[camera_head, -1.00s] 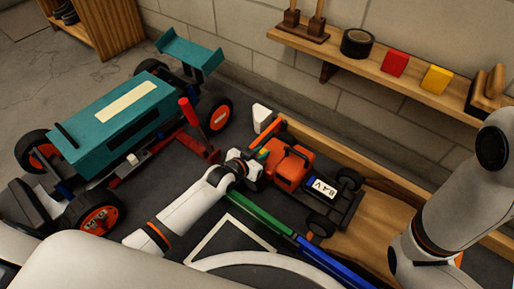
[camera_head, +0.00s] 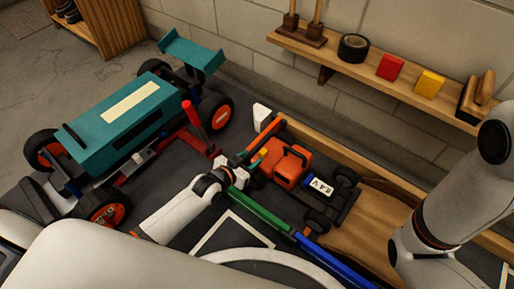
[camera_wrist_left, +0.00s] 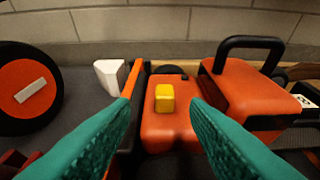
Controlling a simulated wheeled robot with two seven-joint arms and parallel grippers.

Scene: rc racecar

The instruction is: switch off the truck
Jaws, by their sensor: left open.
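The orange truck (camera_head: 290,166) sits on the dark bench surface near the wall, with a label on its flat back end. In the left wrist view its orange body (camera_wrist_left: 168,132) carries a small yellow block (camera_wrist_left: 165,97), and a taller orange part with a black handle is to the right. My left gripper (camera_head: 247,164) is open at the truck's left end; its teal fingers (camera_wrist_left: 163,100) spread either side of the yellow block, apparently without gripping it. Contact with the truck cannot be told. My right arm shows at the right, its gripper out of view.
A large teal racecar (camera_head: 125,115) stands on the left, beside a red-handled tool (camera_head: 196,122). A white block (camera_head: 262,117) is behind the truck. Green and blue bars (camera_head: 280,226) lie in front. A wooden shelf (camera_head: 400,78) is on the wall.

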